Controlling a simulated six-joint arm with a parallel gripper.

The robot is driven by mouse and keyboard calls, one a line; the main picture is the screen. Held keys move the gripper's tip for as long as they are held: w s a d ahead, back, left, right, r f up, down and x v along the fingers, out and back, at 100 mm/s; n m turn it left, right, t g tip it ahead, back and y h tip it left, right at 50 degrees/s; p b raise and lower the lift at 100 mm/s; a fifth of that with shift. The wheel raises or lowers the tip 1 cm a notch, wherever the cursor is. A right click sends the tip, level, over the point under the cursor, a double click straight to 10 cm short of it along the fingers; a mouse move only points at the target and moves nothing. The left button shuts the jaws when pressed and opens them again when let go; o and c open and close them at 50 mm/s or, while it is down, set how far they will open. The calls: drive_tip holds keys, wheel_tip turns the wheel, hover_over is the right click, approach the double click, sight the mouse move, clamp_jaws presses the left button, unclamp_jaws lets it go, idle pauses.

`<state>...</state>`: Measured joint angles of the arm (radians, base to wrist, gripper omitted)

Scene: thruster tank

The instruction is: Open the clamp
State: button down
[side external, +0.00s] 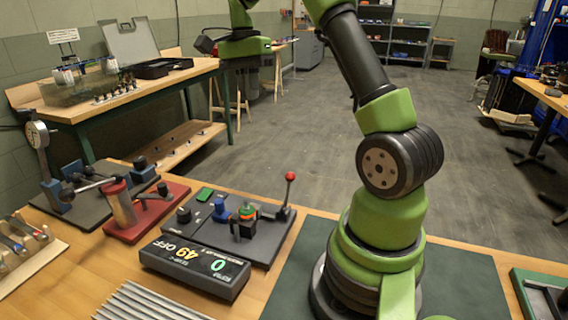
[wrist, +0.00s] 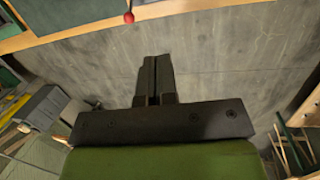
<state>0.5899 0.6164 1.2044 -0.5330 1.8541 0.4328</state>
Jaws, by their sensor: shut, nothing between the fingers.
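A red base plate (side external: 150,222) on the bench carries an upright metal cylinder with a red top (side external: 121,203) and a dark arm with a black knob (side external: 163,189), which looks like the clamp. Whether it is open or closed is too small to tell. In the wrist view my gripper (wrist: 151,72) is shut and empty, with bare floor behind its fingers. In the side view my wrist is at the top, well above and behind the bench fixtures, and the fingers cannot be made out.
Right of the red plate, a dark control panel (side external: 262,243) has buttons and a lever with a red knob (side external: 290,177), also in the wrist view (wrist: 129,18). A display box (side external: 195,268) stands in front. A dial gauge stand (side external: 39,140) is at left. A side table (side external: 150,99) stands behind.

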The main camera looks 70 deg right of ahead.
sight(288, 190)
drive_tip(key=s+d+f+m+g+y, duration=0.1)
drive_tip(key=d+f+m+y, duration=0.1)
drive_tip(key=d+f+m, duration=0.3)
wheel_tip(288, 190, down, 3)
drive_tip(key=shift+s+d+r+g, duration=0.1)
drive_tip(key=shift+s+d+g, duration=0.25)
drive_tip(key=shift+d, duration=0.7)
drive_tip(key=s+a+f, duration=0.5)
drive_tip(key=a+f, duration=0.1)
drive_tip(key=f, duration=0.2)
drive_tip(key=shift+s+f, duration=0.2)
drive_tip(key=shift+f, duration=0.1)
drive_tip(key=shift+a, duration=0.1)
drive_tip(key=shift+a, duration=0.1)
drive_tip(key=shift+a+r+h, duration=0.2)
drive_tip(key=shift+h, duration=0.1)
